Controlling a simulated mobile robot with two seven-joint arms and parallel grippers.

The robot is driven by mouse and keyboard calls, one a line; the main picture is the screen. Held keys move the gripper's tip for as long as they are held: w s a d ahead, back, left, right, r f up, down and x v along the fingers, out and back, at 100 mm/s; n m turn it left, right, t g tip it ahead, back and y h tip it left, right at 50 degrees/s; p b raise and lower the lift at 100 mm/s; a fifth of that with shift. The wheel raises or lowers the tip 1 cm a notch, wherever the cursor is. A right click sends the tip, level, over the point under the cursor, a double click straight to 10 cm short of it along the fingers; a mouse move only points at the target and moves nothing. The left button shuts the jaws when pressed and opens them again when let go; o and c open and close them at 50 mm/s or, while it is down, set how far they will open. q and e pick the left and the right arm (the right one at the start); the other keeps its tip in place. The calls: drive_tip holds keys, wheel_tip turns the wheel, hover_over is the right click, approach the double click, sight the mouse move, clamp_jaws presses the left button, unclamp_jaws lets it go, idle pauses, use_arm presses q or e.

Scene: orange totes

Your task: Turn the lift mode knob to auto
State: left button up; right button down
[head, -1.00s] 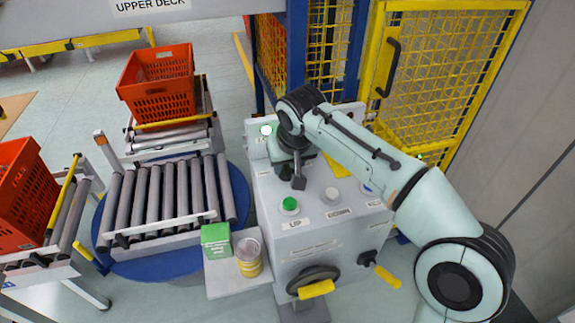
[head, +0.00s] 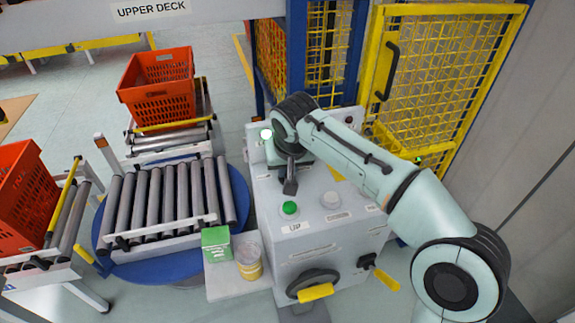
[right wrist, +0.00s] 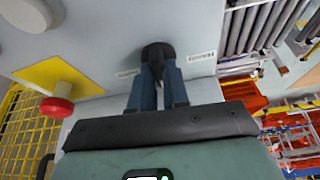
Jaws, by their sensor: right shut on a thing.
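The lift mode knob (right wrist: 155,50) is a black knob on the grey control console (head: 315,235). In the right wrist view, the two blue fingers of my right gripper (right wrist: 158,72) are shut on it. Small white labels sit on either side of the knob; I cannot read them, so I cannot tell which position it points to. In the head view, my right gripper (head: 289,183) reaches down to the console's back left part, and my wrist hides the knob. My left gripper is not in view.
On the console are a green button (head: 290,208), a white button (head: 331,201), a handwheel (head: 312,284) and a red button (right wrist: 56,108) on a yellow plate. A green box (head: 216,244) and a can (head: 248,262) stand beside it. Orange totes (head: 157,90) and rollers lie left.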

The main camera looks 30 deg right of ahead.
drive_tip(key=m+p, duration=0.1)
drive_tip(key=m+h, duration=0.1)
drive_tip(key=m, duration=0.1)
drive_tip(key=shift+a+r+p, duration=0.15)
drive_tip(key=shift+r+p, duration=0.05)
drive_tip(key=shift+p, duration=0.15)
drive_tip(key=shift+w+m+g+h+p, duration=0.1)
drive_tip(key=shift+m+g+h+p, duration=0.3)
drive_tip(key=shift+m, duration=0.8)
drive_tip(key=shift+w+m+g+h+p, duration=0.15)
drive_tip(key=shift+m+g+p, duration=0.35)
drive_tip(key=shift+m, duration=0.7)
drive_tip(key=shift+s, duration=0.1)
drive_tip(key=c, duration=1.1)
unclamp_jaws()
drive_tip(key=shift+f, duration=0.1)
drive_tip(key=p+v, duration=0.3)
drive_tip(key=v, duration=1)
drive_tip(key=shift+a, duration=0.2)
